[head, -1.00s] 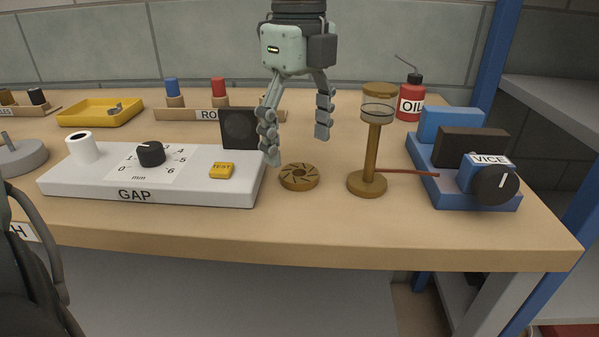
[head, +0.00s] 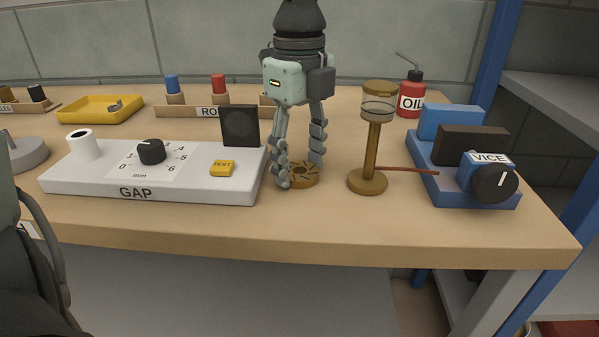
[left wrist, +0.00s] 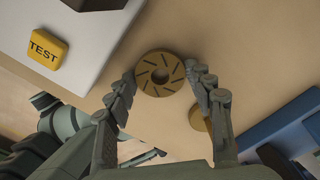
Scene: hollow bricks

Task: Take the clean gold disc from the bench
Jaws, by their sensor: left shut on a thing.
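The gold disc (head: 304,174) lies on the wooden bench (head: 340,232), between the white GAP box and the brass stand. It is round, with a centre hole and dark slots on its face, as the left wrist view (left wrist: 150,79) shows. My left gripper (head: 300,172) reaches down over it from above, with a finger on each side, shut on the disc. In the left wrist view my left gripper's fingertips (left wrist: 162,82) flank the disc's rim. Part of the disc is hidden behind a finger in the head view.
The GAP box (head: 110,180) with a dial and yellow TEST button (head: 221,168) stands close on the left. A brass stand (head: 372,150) with a glass cup and thin red rod stands close on the right. The blue vice (head: 460,190) and red oil can (head: 411,98) are beyond it.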

